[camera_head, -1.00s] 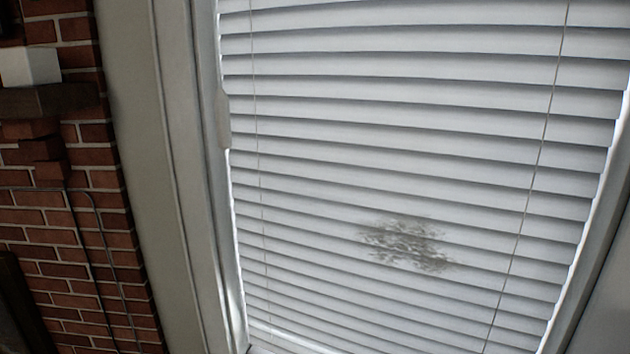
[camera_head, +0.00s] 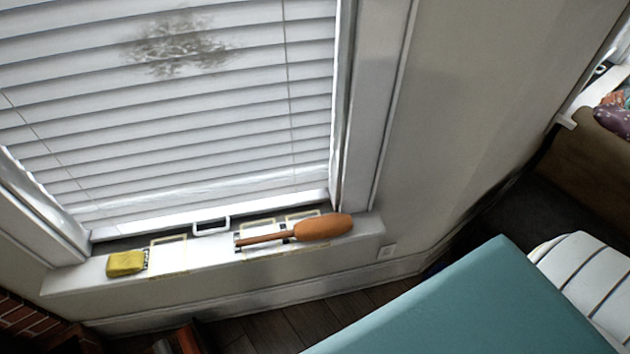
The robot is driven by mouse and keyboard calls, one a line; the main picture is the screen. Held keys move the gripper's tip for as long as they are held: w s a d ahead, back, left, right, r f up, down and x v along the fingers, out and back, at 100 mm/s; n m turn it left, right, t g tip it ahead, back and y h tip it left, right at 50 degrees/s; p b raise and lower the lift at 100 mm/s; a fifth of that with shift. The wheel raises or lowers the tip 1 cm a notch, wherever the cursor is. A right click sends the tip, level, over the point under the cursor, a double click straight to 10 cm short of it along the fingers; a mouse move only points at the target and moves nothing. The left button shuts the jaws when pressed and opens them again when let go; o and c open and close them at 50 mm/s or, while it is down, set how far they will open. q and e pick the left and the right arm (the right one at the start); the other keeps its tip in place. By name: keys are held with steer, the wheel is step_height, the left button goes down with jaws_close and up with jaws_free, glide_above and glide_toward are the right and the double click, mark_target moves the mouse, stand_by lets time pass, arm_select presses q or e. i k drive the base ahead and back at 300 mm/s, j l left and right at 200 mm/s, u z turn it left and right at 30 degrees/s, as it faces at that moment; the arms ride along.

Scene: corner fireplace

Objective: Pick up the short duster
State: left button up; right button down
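An orange-brown duster (camera_head: 322,228) with a thin handle lies on the white window sill (camera_head: 210,262). Its thick head points right and its handle points left. It appears to rest on or across a small holder on the sill, but I cannot tell which. No other duster shows. Neither of my grippers is in view.
A yellow sponge-like block (camera_head: 125,263) lies at the left of the sill. Blinds (camera_head: 200,120) with a dark dirt patch hang above. A teal flat surface (camera_head: 470,310) fills the lower right, beside a white striped cushion-like thing (camera_head: 585,275). Brick (camera_head: 30,320) shows lower left.

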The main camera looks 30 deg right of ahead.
mark_target(335, 224)
steer(key=z, duration=0.75)
